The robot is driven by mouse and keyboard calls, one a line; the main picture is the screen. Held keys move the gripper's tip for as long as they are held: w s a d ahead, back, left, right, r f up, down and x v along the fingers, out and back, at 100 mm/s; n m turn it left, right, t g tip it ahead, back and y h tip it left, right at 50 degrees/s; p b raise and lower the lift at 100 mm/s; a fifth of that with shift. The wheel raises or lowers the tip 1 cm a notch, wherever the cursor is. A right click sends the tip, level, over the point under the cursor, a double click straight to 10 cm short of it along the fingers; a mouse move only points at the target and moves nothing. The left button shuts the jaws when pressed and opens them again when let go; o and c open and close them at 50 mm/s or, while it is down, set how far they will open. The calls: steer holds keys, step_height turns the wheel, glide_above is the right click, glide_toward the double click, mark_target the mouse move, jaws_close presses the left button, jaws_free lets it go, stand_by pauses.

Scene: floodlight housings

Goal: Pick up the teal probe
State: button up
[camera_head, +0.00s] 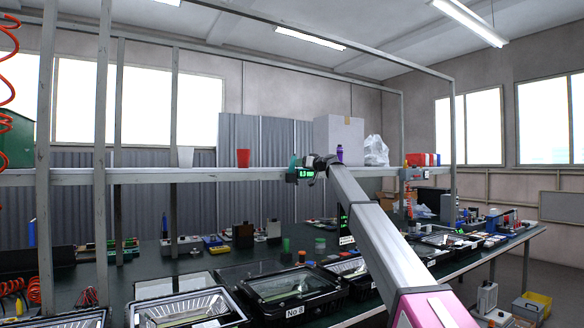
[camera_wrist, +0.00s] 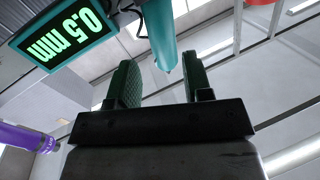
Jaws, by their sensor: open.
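The teal probe (camera_wrist: 161,32) hangs from the top of the wrist view, its tapered tip showing between my finger ends. It belongs beside a teal-framed display (camera_wrist: 62,38) with green digits. My gripper (camera_wrist: 160,76) is open, one green-padded finger on each side of the probe tip; no contact shows, and I cannot tell the depth between them. In the head view, a small teal piece (camera_head: 293,161) stands on the shelf above the display (camera_head: 304,174), just left of my gripper (camera_head: 316,163). My fingers are too small to tell apart there.
A purple bottle (camera_head: 340,153) stands right of my gripper, before a white box (camera_head: 338,135). It shows at lower left in the wrist view (camera_wrist: 20,137). A red cup (camera_head: 243,158) stands left along the shelf (camera_head: 215,175). Floodlight housings (camera_head: 285,290) crowd the bench below.

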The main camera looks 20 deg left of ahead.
mark_target(293, 164)
steer(key=shift+x, duration=3.15)
steer(key=shift+s+r, duration=0.1)
steer(key=shift+c, duration=0.4)
steer(key=c, duration=0.7)
